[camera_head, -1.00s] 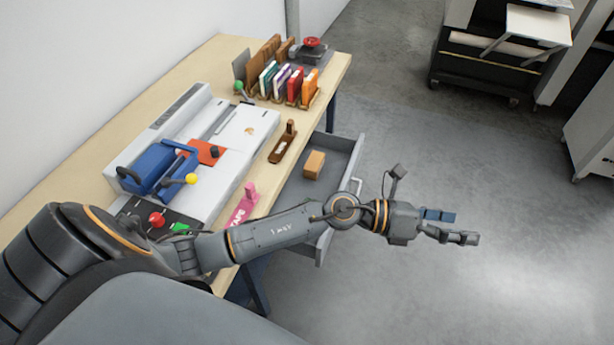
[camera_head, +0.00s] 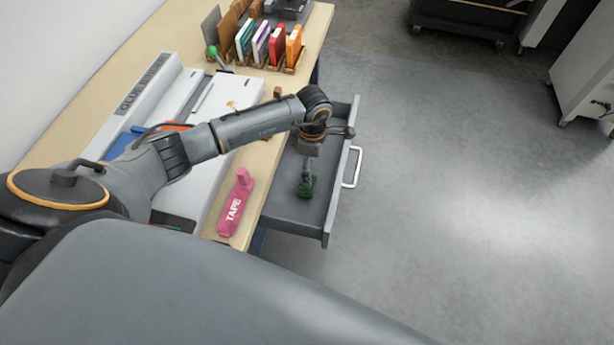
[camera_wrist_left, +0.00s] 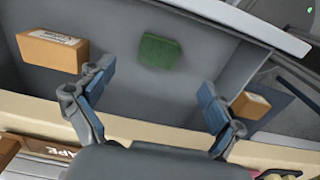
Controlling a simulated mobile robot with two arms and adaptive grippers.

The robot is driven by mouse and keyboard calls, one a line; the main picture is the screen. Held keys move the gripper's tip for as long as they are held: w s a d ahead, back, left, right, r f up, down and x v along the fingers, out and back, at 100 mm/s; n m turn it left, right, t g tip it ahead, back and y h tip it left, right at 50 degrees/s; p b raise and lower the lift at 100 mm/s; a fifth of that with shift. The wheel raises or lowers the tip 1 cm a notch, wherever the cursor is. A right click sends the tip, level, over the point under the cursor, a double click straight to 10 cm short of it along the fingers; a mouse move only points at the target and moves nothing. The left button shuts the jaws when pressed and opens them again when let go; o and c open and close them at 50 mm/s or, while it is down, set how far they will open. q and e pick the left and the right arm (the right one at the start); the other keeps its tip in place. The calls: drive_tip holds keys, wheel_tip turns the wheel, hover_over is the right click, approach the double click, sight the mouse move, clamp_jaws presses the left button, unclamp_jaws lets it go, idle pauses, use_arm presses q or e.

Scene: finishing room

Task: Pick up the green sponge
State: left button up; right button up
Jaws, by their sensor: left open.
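The green sponge (camera_head: 306,187) lies in the open grey drawer (camera_head: 327,220), under my left gripper (camera_head: 307,174). The sponge (camera_wrist_left: 160,51) also shows in the left wrist view as a dark green block on the drawer floor, ahead of the fingers. My left gripper (camera_wrist_left: 156,85) is open, with blue pads on its fingers and nothing between them. Its fingers point down into the drawer, and part of the drawer is hidden behind my arm in the head view. My right gripper is not in view.
A tan block (camera_wrist_left: 52,50) lies left of the sponge in the wrist view, and another box (camera_wrist_left: 250,105) shows at the right. A pink tape holder (camera_head: 236,203) stands on the workbench edge. The drawer handle (camera_head: 352,167) faces open floor.

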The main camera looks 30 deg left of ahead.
use_arm(q)
wheel_tip(320, 180, down, 4)
drive_tip(key=shift+a+b, duration=0.15)
drive_tip(key=shift+b, duration=0.65)
drive_tip(key=shift+f+b, duration=0.5)
drive_tip(key=shift+f, duration=0.35)
wheel_tip(320, 180, down, 3)
drive_tip(key=shift+s+r+b, duration=0.1)
drive_tip(key=shift+s+b, duration=0.05)
drive_tip(key=shift+b, duration=0.8)
drive_tip(key=shift+f, duration=0.4)
drive_tip(key=shift+c, duration=0.3)
drive_tip(key=c, duration=0.7)
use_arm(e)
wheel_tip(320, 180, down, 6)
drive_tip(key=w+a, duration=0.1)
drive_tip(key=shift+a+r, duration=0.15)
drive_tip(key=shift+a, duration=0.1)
